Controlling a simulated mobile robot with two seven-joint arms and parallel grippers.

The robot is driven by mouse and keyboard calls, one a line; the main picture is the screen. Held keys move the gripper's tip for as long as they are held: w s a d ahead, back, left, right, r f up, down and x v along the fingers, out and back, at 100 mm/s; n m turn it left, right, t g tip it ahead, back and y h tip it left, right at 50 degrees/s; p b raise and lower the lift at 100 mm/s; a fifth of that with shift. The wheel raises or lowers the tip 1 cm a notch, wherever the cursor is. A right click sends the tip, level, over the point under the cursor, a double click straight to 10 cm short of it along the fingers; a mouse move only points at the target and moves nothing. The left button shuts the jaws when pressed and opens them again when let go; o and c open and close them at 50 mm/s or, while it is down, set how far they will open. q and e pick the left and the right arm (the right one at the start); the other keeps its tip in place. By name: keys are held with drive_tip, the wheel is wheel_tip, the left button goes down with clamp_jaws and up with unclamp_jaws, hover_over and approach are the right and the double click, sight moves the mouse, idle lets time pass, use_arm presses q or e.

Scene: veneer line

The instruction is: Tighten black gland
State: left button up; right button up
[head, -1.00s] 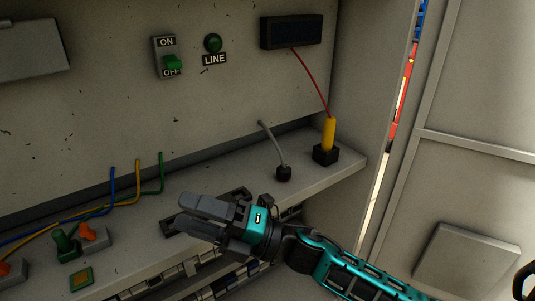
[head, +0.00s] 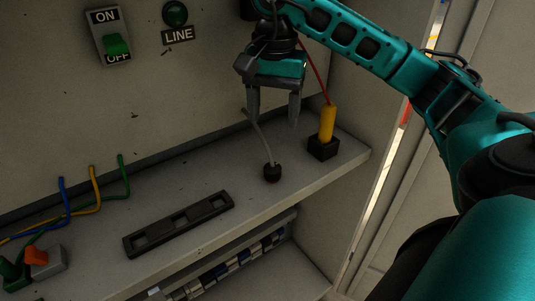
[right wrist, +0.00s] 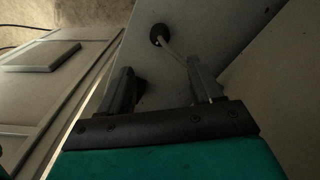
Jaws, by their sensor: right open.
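The black gland (head: 272,173) sits on the grey shelf, with a grey cable (head: 258,135) rising from it and leaning to the upper left. In the right wrist view the gland (right wrist: 158,34) is beyond the fingertips, its cable running back between the fingers. My right gripper (head: 273,115) is open and points down above the gland, apart from it. The cable's upper end is by its left finger in the head view. In the right wrist view the gripper's fingers (right wrist: 160,75) are spread. My left gripper is not in view.
A yellow plug (head: 328,124) with a red wire stands in a black socket (head: 323,148) close right of the gland. A black slotted strip (head: 179,223) lies on the shelf (head: 225,175) at front left.

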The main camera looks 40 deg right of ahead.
sight(273, 166)
wheel_tip(273, 166, down, 11)
drive_tip(key=shift+s+f+b, duration=0.1)
drive_tip(key=shift+f+b, duration=0.1)
drive_tip(key=shift+b, duration=0.7)
drive_tip(key=shift+f, duration=0.7)
drive_tip(key=shift+c, duration=0.2)
drive_tip(key=c, duration=1)
